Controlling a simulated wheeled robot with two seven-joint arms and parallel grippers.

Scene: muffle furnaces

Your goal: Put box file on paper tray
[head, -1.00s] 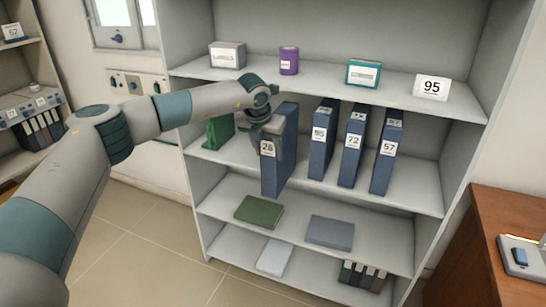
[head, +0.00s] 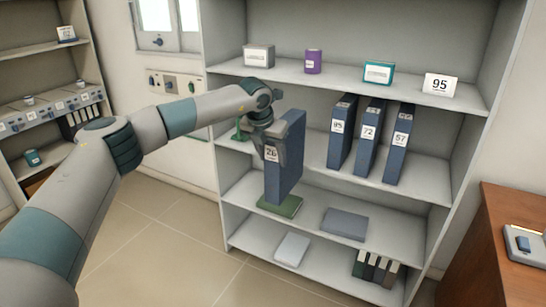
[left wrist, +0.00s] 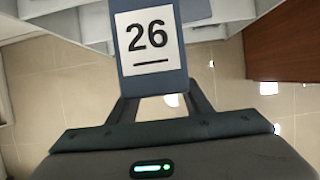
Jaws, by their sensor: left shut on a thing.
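A blue box file (head: 287,160) with a white label reading 26 is upright in my left gripper (head: 270,143), in front of the bookcase. In the left wrist view the label (left wrist: 149,40) faces the camera, with the file between the fingers (left wrist: 160,105). My left gripper is shut on the file's spine side. No thing in view is clearly a paper tray; a light grey tray-like item (head: 522,262) with a small blue object on it lies on the desk at right. My right gripper is not in view.
The bookcase holds blue files (head: 368,138) on its middle shelf, with a gap left of them. Lower shelves hold a flat green item (head: 281,207), a flat grey-blue item (head: 345,223) and a white one (head: 292,249). A brown desk (head: 490,230) stands at right. Floor at left is clear.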

